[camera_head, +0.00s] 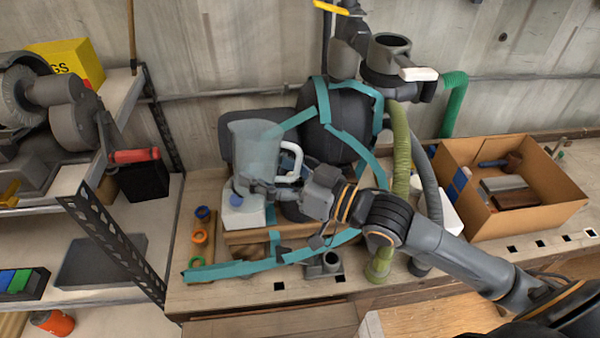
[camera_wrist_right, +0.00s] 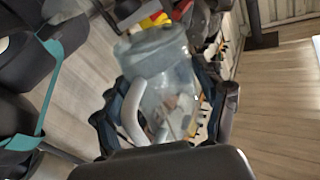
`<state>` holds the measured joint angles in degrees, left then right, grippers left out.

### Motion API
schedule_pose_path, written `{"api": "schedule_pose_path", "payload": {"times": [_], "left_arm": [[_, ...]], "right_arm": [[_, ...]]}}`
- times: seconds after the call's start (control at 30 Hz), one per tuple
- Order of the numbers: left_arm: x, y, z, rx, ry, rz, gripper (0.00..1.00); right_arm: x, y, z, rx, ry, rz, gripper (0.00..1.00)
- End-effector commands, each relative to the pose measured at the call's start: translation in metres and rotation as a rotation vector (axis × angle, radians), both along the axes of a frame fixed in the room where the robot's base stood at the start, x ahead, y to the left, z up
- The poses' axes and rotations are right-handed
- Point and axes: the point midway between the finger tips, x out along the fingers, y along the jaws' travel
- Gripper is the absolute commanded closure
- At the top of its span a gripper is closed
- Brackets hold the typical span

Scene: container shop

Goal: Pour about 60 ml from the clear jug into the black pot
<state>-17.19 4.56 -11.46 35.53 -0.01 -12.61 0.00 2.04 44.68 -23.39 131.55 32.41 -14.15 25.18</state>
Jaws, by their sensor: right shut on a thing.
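The clear jug (camera_head: 256,145) has a white handle and stands about upright at the left of the workbench, over a small white block-like base (camera_head: 243,217). Whether it touches that base I cannot tell. My right gripper (camera_head: 262,188) is shut around the lower part of the jug. In the right wrist view the jug (camera_wrist_right: 170,85) sits between the dark fingers, its handle to the left. The liquid level is unclear. A dark rounded thing (camera_head: 296,212), partly hidden under my right gripper, may be the black pot; I cannot tell. My left gripper is out of view.
A large black rounded machine (camera_head: 345,115) with teal strips stands behind my right arm. Green and grey hoses (camera_head: 401,150) hang beside it. A cardboard box (camera_head: 545,205) with tools is at the right. Coloured rings (camera_head: 199,236) lie left of the base. A metal shelf (camera_head: 110,245) borders the left.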

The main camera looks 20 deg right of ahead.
Motion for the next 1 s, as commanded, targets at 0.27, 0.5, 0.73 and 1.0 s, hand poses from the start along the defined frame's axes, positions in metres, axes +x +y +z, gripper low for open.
{"api": "schedule_pose_path", "payload": {"times": [0.27, 0.5, 0.73, 1.0], "left_arm": [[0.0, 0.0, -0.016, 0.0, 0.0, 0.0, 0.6], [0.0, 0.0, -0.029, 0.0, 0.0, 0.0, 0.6], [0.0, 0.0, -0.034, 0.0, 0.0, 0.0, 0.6], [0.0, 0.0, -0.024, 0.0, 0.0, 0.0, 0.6]], "right_arm": [[0.004, -0.007, -0.003, 0.156, 0.095, 0.001, 0.66], [0.009, -0.015, -0.006, 0.29, 0.176, 0.0, 0.66], [0.01, -0.017, -0.008, 0.418, 0.255, 0.001, 0.66], [0.01, -0.016, 0.003, 0.544, 0.331, 0.002, 0.66]]}}
